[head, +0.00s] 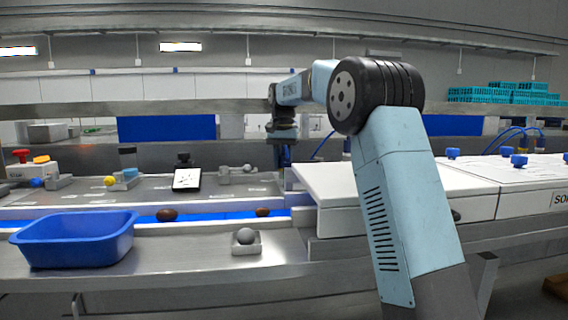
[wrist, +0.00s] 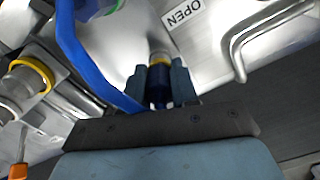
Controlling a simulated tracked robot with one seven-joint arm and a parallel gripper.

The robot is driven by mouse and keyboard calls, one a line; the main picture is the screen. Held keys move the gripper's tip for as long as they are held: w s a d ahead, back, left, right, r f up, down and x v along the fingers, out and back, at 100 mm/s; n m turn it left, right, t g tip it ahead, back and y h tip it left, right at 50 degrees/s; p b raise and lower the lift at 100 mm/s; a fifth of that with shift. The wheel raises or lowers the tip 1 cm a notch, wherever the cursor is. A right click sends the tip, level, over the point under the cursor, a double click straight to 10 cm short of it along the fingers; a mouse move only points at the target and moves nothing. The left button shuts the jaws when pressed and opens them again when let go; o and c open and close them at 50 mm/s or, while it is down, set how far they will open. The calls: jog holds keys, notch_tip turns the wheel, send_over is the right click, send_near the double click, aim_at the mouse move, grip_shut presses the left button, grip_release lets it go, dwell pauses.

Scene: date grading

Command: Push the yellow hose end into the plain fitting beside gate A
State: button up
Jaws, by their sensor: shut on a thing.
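My gripper (wrist: 159,88) is shut on the blue body of the yellow hose end (wrist: 187,62), whose yellow band shows just past the fingertips in the wrist view. A pale part (wrist: 157,45) lies right in front of the band; whether it is the plain fitting, and whether they touch, I cannot tell. A blue hose (wrist: 76,50) curves down on the left and goes behind my gripper. In the head view my gripper (head: 286,150) points down by the left end of the white covers; the hose end is too small to read there.
In the wrist view a round metal fitting with a yellow ring (wrist: 40,70) is at left, a bent metal handle (wrist: 235,45) at upper right beside an OPEN label (wrist: 183,13). In the head view a blue tub (head: 75,240) stands front left and white covers (head: 330,185) lie right.

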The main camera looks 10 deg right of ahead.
jog(key=o, duration=1.1)
jog(key=shift+r, duration=5)
